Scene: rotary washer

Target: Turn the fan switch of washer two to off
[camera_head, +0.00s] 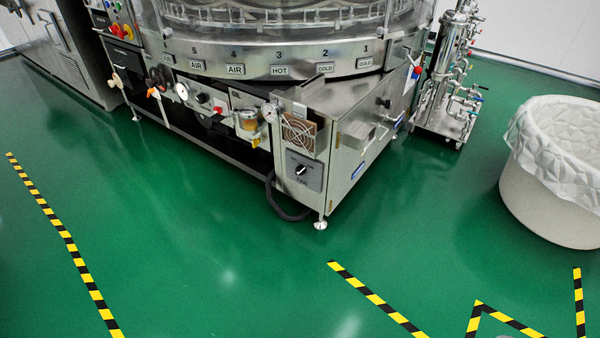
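A large steel rotary washer (350,150) stands at the upper middle, with a numbered band of HOT, COLD and AIR labels around its drum. On its front corner, below a fan grille (298,133), is a grey panel with a dark rotary switch (302,170). The panel's lettering and the exact position of the knob are too small to read. I cannot tell from the labels whether this is washer two. Neither of my grippers shows, and nothing touches the switch.
Green floor in front of the washer is clear, with yellow-black tape (372,297) marked on it. A white lined bin (545,205) stands at the right. A steel pipe skid (447,95) stands behind. A black hose (283,208) loops below the switch panel.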

